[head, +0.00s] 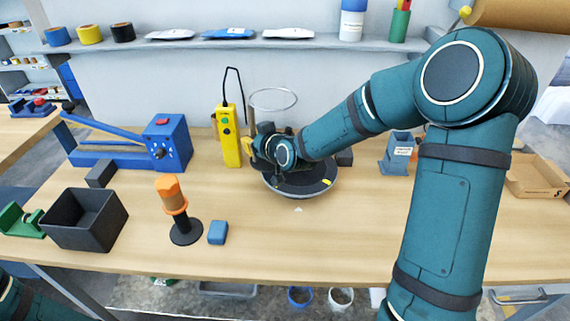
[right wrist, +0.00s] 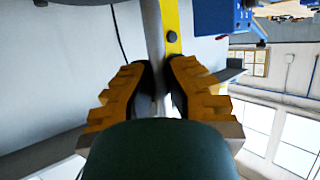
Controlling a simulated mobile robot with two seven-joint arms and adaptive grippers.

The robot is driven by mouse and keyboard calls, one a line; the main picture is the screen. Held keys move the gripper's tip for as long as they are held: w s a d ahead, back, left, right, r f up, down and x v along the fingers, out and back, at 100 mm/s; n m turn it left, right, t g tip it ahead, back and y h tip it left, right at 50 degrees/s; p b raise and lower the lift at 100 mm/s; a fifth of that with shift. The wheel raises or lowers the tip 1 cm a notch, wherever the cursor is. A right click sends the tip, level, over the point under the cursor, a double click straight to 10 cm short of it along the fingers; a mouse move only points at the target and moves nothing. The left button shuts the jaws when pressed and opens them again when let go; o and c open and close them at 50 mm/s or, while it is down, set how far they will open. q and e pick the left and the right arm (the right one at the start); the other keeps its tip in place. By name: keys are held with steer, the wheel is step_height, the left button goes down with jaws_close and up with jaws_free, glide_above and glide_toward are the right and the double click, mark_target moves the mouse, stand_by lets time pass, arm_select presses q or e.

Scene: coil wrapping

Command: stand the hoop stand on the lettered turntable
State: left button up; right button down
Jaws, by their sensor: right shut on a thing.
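The hoop stand (head: 273,108) shows its pale wire ring above my right gripper (head: 264,147); my gripper and wrist hide much of the lower part. In the right wrist view the orange-padded fingers of the right gripper (right wrist: 159,95) are shut on its grey upright post (right wrist: 153,35). The turntable (head: 312,191) is a dark round disc with a yellow mark on its right side, below and behind my right wrist. I cannot read any letters on it. Whether the stand's foot touches the disc is hidden. My left gripper is out of view.
A yellow control box (head: 230,137) stands close left of the gripper. A blue machine (head: 167,143), a dark bin (head: 85,218), an orange-topped spindle (head: 172,198) and a blue block (head: 218,232) are further left. A blue-grey holder (head: 396,155) stands right. The front middle table is clear.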

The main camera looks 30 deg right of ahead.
steer(key=s+d+r+p, duration=0.15)
steer(key=d+r, duration=0.25)
steer(key=d, duration=0.6)
steer(key=shift+w+d+f+b, duration=0.15)
steer(key=shift+f+b, duration=0.6)
steer(key=shift+f, duration=1.7)
steer(key=shift+w+f+b, duration=0.1)
steer(key=shift+f+b, duration=0.65)
steer(key=shift+f, duration=1.65)
steer(key=shift+f, duration=0.2)
steer(key=c, duration=1.1)
jaws_free()
steer(key=shift+c, duration=0.2)
steer(key=shift+s, duration=0.1)
steer(key=shift+r, duration=0.1)
